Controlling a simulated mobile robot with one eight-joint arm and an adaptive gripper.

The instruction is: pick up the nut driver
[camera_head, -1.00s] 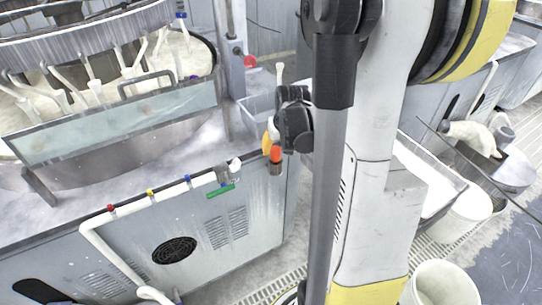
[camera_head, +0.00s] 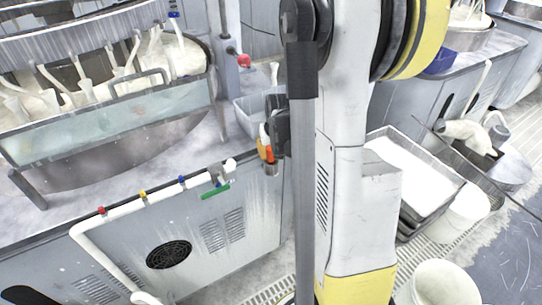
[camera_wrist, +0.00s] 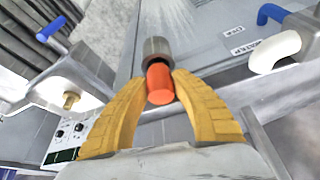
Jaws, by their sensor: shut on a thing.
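The nut driver shows in the wrist view as an orange handle (camera_wrist: 159,86) with a grey metal end (camera_wrist: 155,48). My gripper (camera_wrist: 160,79) has its two yellow fingers closed around the orange part, one on each side. In the head view the orange part (camera_head: 268,153) and the grey end below it (camera_head: 272,170) show at my gripper (camera_head: 265,149), beside the right end of the polishing machine's front. My arm hides part of the gripper there. I cannot tell whether the grey end touches anything below.
The polishing machine (camera_head: 215,250) stands at left, with a white pipe (camera_head: 140,203) and a green-handled valve (camera_head: 215,190) along its front. A pale basin (camera_head: 243,118) is behind my gripper. Trays (camera_head: 408,170) and white buckets (camera_head: 440,285) stand at right.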

